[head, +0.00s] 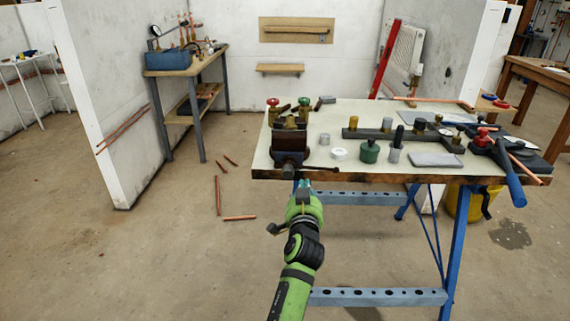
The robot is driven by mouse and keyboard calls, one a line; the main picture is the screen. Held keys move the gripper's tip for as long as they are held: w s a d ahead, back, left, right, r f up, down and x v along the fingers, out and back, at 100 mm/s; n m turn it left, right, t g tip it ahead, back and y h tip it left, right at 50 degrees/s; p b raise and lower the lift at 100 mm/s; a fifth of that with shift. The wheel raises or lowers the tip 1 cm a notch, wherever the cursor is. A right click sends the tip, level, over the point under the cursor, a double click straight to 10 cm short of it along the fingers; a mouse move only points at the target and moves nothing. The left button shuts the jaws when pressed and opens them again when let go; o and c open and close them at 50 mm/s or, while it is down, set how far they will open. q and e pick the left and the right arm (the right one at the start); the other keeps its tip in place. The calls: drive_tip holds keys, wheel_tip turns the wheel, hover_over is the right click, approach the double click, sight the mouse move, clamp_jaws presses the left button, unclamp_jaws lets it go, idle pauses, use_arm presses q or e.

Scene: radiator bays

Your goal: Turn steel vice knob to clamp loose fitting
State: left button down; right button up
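A dark steel vice (290,145) is mounted at the near left corner of the workbench (385,172). Its round knob or screw end (288,172) faces me at the bench edge, with a thin dark bar reaching to the right. Brass fittings (290,123) show at the top of the vice jaws; I cannot tell how firmly they sit. My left gripper (304,184), on a green arm, is just below and right of the knob, in front of the bench edge. Its fingers are too small to tell open from shut, or whether they touch the vice. My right gripper is not in view.
Valves with red (272,102) and green (305,101) handles stand behind the vice. A green pot (370,152), a white tape roll (339,154) and a dark manifold bar (380,134) lie to the right. Copper pipes (217,195) lie on the floor at left.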

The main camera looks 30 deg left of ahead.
use_arm(q)
drive_tip(key=m+p, duration=0.2)
drive_tip(key=m, duration=0.3)
drive_tip(key=m+p, duration=0.2)
drive_tip(key=m, duration=0.3)
drive_tip(key=r+m+p, duration=0.1)
drive_tip(key=m+p, duration=0.1)
drive_tip(key=m, duration=0.3)
drive_tip(key=shift+a, duration=0.1)
drive_tip(key=c, duration=1.1)
unclamp_jaws()
